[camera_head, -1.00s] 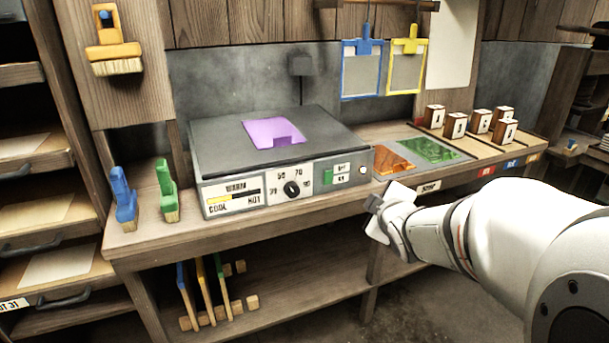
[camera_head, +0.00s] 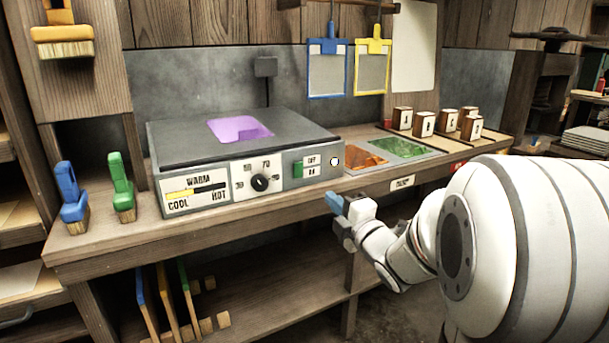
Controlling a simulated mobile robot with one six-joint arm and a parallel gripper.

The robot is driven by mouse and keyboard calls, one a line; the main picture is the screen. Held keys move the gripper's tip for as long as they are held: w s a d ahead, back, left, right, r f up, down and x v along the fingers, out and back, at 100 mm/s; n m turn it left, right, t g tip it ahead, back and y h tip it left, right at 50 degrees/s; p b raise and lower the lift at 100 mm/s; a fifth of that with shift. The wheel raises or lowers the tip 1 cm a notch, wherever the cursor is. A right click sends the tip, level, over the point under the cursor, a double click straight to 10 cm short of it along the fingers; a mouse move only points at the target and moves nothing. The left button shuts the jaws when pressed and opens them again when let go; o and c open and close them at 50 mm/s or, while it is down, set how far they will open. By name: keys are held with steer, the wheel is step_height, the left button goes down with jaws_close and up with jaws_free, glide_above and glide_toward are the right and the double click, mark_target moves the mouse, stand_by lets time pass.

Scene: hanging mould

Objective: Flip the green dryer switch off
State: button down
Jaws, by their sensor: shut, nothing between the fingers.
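The dryer (camera_head: 250,150) is a dark-topped grey box on the bench, with a purple sheet lying on its top. Its green switch (camera_head: 298,170) is on the right part of the front panel, beside two small labels that seem to read OFF and ON. Which way the switch is set is too small to tell. A small pale indicator light (camera_head: 334,161) looks lit at the panel's right end. My gripper (camera_head: 335,203) is shut and empty, in front of the bench edge, right of and below the switch, apart from the panel.
A dial (camera_head: 260,183) and a WARM gauge (camera_head: 196,190) sit left of the switch. Blue (camera_head: 72,190) and green (camera_head: 121,186) brushes stand left of the dryer. Orange (camera_head: 365,158) and green (camera_head: 402,148) sheets lie to its right. The bench edge lies close to my gripper.

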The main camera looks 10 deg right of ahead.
mark_target(299, 167)
steer(key=shift+w, duration=0.1)
steer(key=b+x, duration=0.2)
steer(key=x, duration=1.2)
